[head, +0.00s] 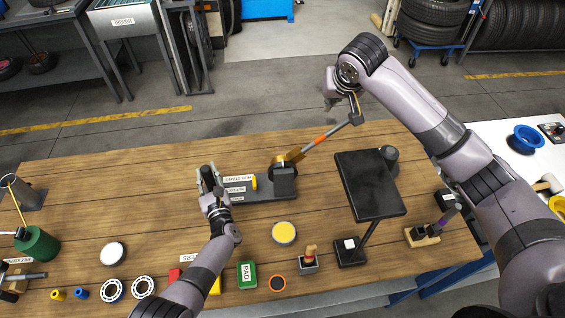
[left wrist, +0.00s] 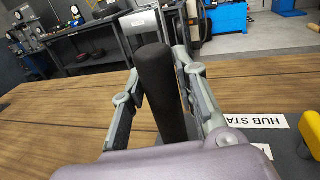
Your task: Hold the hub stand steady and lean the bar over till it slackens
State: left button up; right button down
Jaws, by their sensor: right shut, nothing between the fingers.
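The hub stand (head: 262,194) is a dark grey base with a "HUB STAND" label, lying on the wooden bench. Its upright black grip (left wrist: 160,90) stands between the fingers of my left gripper (head: 208,180), which close against both sides.
A black panel on a stand (head: 370,185) stands right of the hub stand. A yellow-topped disc (head: 284,233), a green pad (head: 247,275) and bearing rings (head: 144,287) lie along the front. A green container (head: 38,245) is at left. The bench behind the stand is clear.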

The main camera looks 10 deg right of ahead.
pick_arm(q)
jog(key=o, duration=0.4)
jog(key=v, duration=1.2)
dwell(0.5)
